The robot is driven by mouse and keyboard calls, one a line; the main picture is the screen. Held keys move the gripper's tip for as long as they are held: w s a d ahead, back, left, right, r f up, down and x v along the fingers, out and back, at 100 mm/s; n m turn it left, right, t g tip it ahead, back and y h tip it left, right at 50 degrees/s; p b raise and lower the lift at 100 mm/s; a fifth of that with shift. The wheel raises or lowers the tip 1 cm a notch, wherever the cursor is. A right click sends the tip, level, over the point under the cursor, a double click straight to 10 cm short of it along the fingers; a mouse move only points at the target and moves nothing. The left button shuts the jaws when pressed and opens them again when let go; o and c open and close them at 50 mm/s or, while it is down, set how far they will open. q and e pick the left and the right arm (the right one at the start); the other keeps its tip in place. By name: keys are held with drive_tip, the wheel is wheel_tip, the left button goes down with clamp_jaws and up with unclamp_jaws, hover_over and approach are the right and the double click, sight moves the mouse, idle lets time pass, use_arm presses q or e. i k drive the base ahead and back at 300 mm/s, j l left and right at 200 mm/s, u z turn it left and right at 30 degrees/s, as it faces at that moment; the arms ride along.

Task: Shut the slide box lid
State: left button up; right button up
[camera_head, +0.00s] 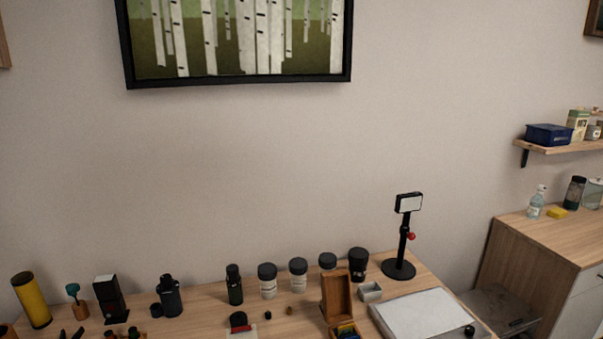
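The slide box (327,322) is a wooden box at the front of the table, right of the middle, cut off by the bottom edge of the head view. Its lid (338,300) stands open and roughly upright at the back of the box. Coloured items (346,330), yellow and blue among them, show inside the box. Neither of my grippers is in view.
Several dark-capped jars (268,283) stand behind and left of the box. A small grey tray (371,291) sits close to the lid's right. A white sheet or board (420,312) lies farther right. A black stand (400,268) rises behind it.

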sight(335, 285)
drive_tip(key=i+l+u, duration=0.1)
drive_tip(key=i+l, duration=0.25)
drive_tip(key=l, duration=0.3)
drive_tip(key=i+l+u, duration=0.15)
drive_tip(key=i+l, duration=0.05)
drive_tip(key=l, duration=0.1)
